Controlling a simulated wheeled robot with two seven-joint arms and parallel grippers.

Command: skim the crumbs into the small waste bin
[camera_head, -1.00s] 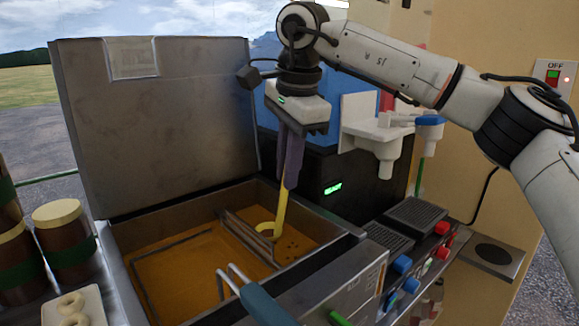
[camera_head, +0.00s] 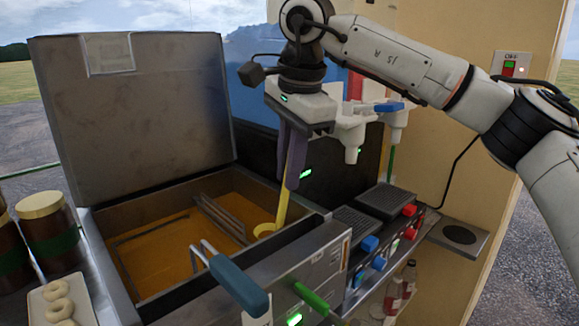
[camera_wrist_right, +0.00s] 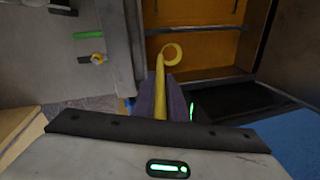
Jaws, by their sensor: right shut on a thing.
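My right gripper (camera_head: 291,178) has its dark purple fingers shut on the upper handle of a yellow skimmer (camera_head: 281,207). The skimmer hangs steeply down, its ring-shaped head at the near right inner wall of the open fryer (camera_head: 262,187) with orange oil (camera_head: 165,245). In the right wrist view, the skimmer (camera_wrist_right: 160,78) curls into a ring over the fryer's inner edge, and the fingers (camera_wrist_right: 167,98) grip its handle. I cannot tell whether the ring touches the oil or carries crumbs. No loose crumbs are clear now. I cannot make out the waste bin. My left gripper is out of view.
A basket with a blue handle (camera_head: 238,286) projects over the fryer's front. The raised metal lid (camera_head: 135,115) stands behind. Jars (camera_head: 50,225) and a tray of rings (camera_head: 62,300) stand left. Drip grates (camera_head: 387,199), coloured knobs and white dispensers (camera_head: 352,128) are right.

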